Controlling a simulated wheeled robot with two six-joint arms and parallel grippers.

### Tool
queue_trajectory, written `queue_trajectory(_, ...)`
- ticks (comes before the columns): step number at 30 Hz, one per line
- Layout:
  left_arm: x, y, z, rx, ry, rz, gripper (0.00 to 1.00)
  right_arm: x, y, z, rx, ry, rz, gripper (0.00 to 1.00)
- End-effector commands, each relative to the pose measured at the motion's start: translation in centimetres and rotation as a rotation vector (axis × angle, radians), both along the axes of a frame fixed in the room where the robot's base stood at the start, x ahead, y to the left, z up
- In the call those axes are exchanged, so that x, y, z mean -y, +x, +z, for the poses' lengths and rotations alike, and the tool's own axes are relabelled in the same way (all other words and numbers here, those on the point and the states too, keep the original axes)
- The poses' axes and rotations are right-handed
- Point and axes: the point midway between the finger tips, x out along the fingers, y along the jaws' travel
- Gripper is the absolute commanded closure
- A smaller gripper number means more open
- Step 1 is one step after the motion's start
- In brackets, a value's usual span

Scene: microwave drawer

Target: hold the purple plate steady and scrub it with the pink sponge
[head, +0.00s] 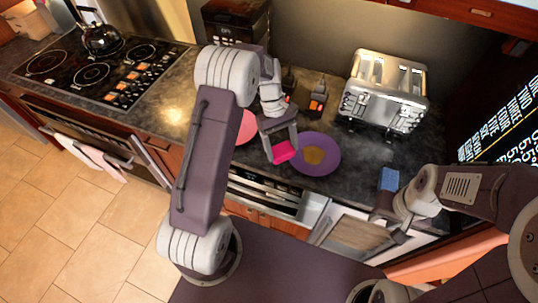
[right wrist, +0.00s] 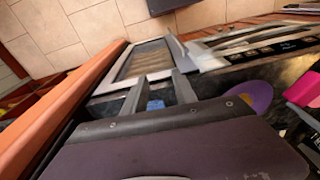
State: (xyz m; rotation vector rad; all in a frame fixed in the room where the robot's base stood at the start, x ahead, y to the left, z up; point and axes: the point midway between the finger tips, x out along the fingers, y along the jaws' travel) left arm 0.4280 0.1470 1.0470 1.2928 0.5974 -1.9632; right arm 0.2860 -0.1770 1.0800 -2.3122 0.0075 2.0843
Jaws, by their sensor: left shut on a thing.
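The purple plate (head: 328,145) lies on the dark counter, with a brown stain (head: 314,155) on it. My left gripper (head: 281,141) is shut on the pink sponge (head: 284,152) at the plate's left edge; I cannot tell whether the sponge touches the plate. The right wrist view also shows part of the plate (right wrist: 255,93) and the sponge (right wrist: 303,89) at its right side. My right gripper (right wrist: 158,92) is open, its fingers apart, right of the plate near the counter's front edge. A blue block (head: 389,179) shows by it and between its fingers in the wrist view (right wrist: 155,105).
A pink dish (head: 248,126) is partly hidden behind my left arm. A toaster (head: 385,95) stands behind the plate, with small bottles (head: 318,98) to its left. A stove with a kettle (head: 101,38) is at far left. Open counter lies between the plate and blue block.

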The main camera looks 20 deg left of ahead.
Motion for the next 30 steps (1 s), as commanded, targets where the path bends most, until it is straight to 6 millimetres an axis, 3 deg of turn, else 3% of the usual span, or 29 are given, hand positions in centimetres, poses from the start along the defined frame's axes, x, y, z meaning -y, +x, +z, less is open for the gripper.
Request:
queue_trajectory(6,5.3,6.4,0.7,-0.002,-0.007,0.565,0.98,0.0,0.0,0.0,0.0,0.0,0.0,0.67)
queue_trajectory(11,8.3,9.4,0.8,-0.005,-0.009,0.722,0.98,0.0,0.0,0.0,0.0,0.0,0.0,0.67)
queue_trajectory(14,9.3,9.6,0.2,-0.01,-0.01,0.716,0.98,0.0,0.0,0.0,0.0,0.0,0.0,0.67)
queue_trajectory(23,9.5,9.3,-0.2,-0.01,-0.013,0.706,0.98,0.0,0.0,0.0,0.0,0.0,0.0,0.67)
queue_trajectory(24,9.5,9.3,-0.2,-0.01,-0.013,0.706,0.98,0.0,0.0,0.0,0.0,0.0,-0.002,0.78)
queue_trajectory(25,9.5,9.3,-0.2,-0.01,-0.013,0.706,0.98,0.0,0.0,0.0,0.0,0.001,-0.009,0.78)
queue_trajectory(28,9.5,9.3,-0.2,-0.009,-0.012,0.705,0.98,0.0,0.7,0.1,0.028,0.014,-0.105,0.78)
queue_trajectory(30,9.5,9.3,-0.2,-0.009,-0.012,0.705,0.98,-0.4,2.6,0.4,0.098,0.06,-0.277,0.78)
